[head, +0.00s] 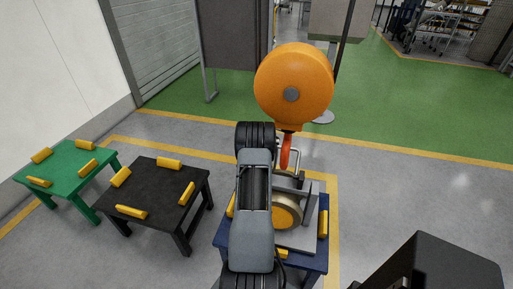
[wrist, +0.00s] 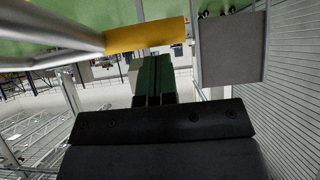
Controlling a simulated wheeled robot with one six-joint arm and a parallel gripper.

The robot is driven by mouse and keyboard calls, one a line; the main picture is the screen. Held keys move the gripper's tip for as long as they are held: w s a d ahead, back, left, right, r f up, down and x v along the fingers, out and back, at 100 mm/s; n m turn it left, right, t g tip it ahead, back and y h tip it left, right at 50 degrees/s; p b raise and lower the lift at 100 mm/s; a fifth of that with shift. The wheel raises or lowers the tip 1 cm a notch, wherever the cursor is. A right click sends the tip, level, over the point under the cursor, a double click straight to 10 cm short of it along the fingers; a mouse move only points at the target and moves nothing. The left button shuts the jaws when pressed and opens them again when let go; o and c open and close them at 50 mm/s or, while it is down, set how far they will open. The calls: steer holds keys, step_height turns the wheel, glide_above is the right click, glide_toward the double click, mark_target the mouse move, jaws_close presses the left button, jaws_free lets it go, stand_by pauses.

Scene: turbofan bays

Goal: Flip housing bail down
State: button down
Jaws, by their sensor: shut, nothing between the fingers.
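The housing (head: 288,214), a pale metal cylinder with a gold-orange face, sits on a blue table (head: 316,262). A silver bent-rod bail (head: 297,160) stands up at its far side, partly hidden by my arm and a red hook. In the wrist view my gripper (wrist: 153,62) is shut and empty, its two dark green fingers side by side. A yellow bar (wrist: 146,35) with grey metal tubes (wrist: 55,40) crosses just beyond and left of the fingertips. I cannot tell whether they touch. My fingertips are hidden in the head view.
An orange round hoist (head: 293,85) with a red hook (head: 285,150) hangs over the housing. A black table (head: 155,190) and a green table (head: 68,168) with yellow corner blocks stand to the left.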

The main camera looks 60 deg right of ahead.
steer(key=shift+s+d+f, duration=0.1)
steer(key=shift+d+f, duration=0.05)
steer(key=shift+f, duration=0.6)
steer(key=shift+a, duration=0.2)
steer(key=r+v, duration=0.1)
steer(key=v, duration=1.3)
steer(key=shift+d+b, duration=0.4)
